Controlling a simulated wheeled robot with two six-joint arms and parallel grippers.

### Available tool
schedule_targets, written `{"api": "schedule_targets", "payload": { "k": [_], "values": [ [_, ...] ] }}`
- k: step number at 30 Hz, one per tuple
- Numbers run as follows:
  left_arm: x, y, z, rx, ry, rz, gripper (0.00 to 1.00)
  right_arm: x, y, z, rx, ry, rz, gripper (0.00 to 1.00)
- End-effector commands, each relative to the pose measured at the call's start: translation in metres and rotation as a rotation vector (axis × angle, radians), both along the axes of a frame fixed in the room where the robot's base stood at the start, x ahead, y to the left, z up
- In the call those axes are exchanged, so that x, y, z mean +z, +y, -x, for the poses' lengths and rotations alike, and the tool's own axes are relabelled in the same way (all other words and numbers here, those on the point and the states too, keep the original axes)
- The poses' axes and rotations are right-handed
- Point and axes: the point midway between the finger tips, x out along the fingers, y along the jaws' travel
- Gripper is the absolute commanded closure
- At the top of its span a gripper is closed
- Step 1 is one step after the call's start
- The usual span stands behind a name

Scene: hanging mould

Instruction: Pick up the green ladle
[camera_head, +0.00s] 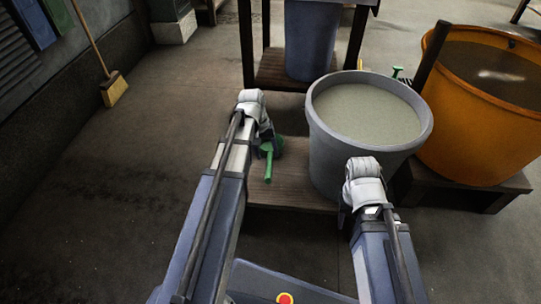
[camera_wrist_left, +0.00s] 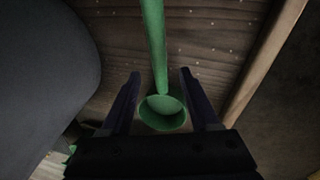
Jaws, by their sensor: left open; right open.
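The green ladle (camera_head: 268,164) is beside the grey tub, over the wooden platform, partly hidden by my left arm in the head view. In the left wrist view its green handle (camera_wrist_left: 153,45) runs up from a round bowl (camera_wrist_left: 163,112). My left gripper (camera_wrist_left: 160,85) is open, with one dark finger on each side of the ladle where handle meets bowl. I see a gap between each finger and the ladle. My right gripper (camera_head: 343,215) is by the front of the grey tub, mostly hidden behind its own wrist; no object shows in it.
The grey tub (camera_head: 326,150) of pale liquid stands on the wooden platform (camera_head: 285,190), close to both arms. An orange tub (camera_head: 470,140) stands at right. A blue-grey bin (camera_head: 310,45) is behind. A broom (camera_head: 114,90) leans at left, with open floor before it.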

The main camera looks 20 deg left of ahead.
Motion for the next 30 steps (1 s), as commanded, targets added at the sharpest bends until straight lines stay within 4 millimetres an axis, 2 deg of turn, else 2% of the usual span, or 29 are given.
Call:
{"api": "schedule_targets", "payload": {
  "k": [8,20,29,30],
  "values": [
    [-0.008,-0.001,0.0,-0.001,-0.001,0.0,0.38,-0.008,0.0,0.0,0.0,0.0,0.0,0.5],
    [-0.052,-0.009,-0.001,0.0,-0.001,0.0,0.38,-0.052,0.0,-0.001,0.0,-0.003,-0.001,0.5],
    [-0.052,-0.01,-0.002,0.0,-0.001,0.0,0.38,-0.052,0.0,-0.001,0.0,-0.004,-0.001,0.5],
    [-0.052,-0.01,-0.002,0.0,-0.001,0.0,0.43,-0.052,0.0,-0.001,0.0,-0.004,-0.001,0.5]
  ]
}}
